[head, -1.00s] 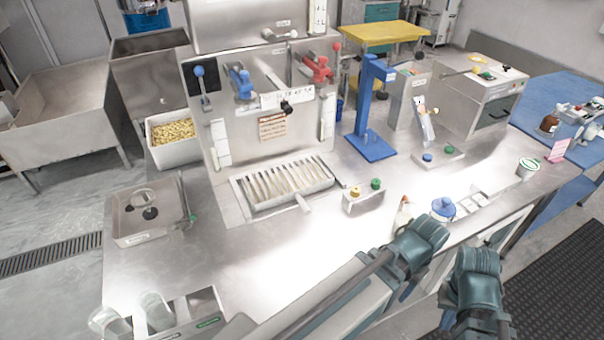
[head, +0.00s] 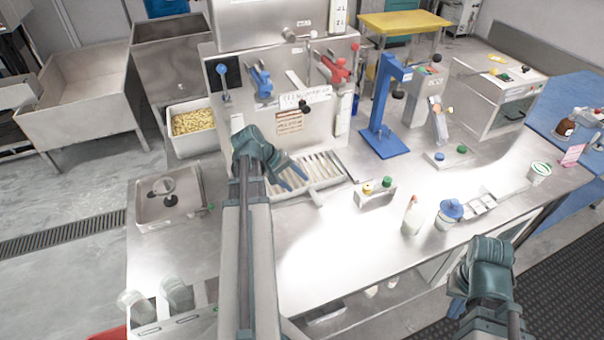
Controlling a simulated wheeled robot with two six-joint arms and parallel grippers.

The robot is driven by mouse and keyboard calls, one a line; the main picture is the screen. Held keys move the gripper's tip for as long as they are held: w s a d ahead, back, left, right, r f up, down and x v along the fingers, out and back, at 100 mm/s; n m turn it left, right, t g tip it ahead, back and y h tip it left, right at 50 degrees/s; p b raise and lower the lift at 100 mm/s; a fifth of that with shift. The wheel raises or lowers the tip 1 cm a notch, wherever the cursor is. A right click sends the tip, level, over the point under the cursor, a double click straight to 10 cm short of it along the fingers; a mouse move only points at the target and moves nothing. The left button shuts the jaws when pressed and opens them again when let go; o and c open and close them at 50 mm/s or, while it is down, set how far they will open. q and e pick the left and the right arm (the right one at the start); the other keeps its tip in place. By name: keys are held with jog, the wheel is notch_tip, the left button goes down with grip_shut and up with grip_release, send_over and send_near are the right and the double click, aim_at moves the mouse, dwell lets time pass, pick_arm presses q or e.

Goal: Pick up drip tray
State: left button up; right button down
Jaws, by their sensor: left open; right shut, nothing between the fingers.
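The drip tray (head: 325,168) is a pale slatted tray set in the counter in front of the steel machine, its short handle (head: 317,196) pointing toward the front. My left gripper (head: 295,179) is open and empty over the left part of the tray, with its blue-grey fingers pointing toward the handle side. The wrist and arm hide the tray's left end. I cannot tell whether the fingers touch it. My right gripper (head: 456,304) is shut and empty, off the counter's front edge at the lower right.
A small block with yellow and green knobs (head: 374,194) stands right of the tray handle. A white bottle (head: 412,216) and a blue-lidded jar (head: 448,214) are farther right. A blue stand (head: 385,145) rises behind. The front middle of the counter is clear.

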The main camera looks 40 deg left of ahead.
pick_arm(q)
jog(key=a, duration=0.2)
jog(key=b, duration=0.7)
send_near(313, 195)
jog(key=f, duration=0.3)
jog(key=shift+w+d+f+n+t, duration=0.2)
jog(key=shift+w+f+n+t, duration=0.1)
jog(key=shift+w+n, duration=0.1)
jog(key=shift+w+d+f, duration=0.1)
jog(key=shift+w+f, duration=0.05)
jog(key=shift+f, duration=0.1)
jog(key=shift+w+d, duration=0.1)
jog(key=shift+w, duration=0.05)
jog(key=b+x, duration=0.4)
jog(key=x, duration=0.1)
jog(key=shift+w+d+r, duration=0.1)
jog(key=shift+w, duration=0.1)
jog(key=shift+r, duration=0.1)
grip_shut()
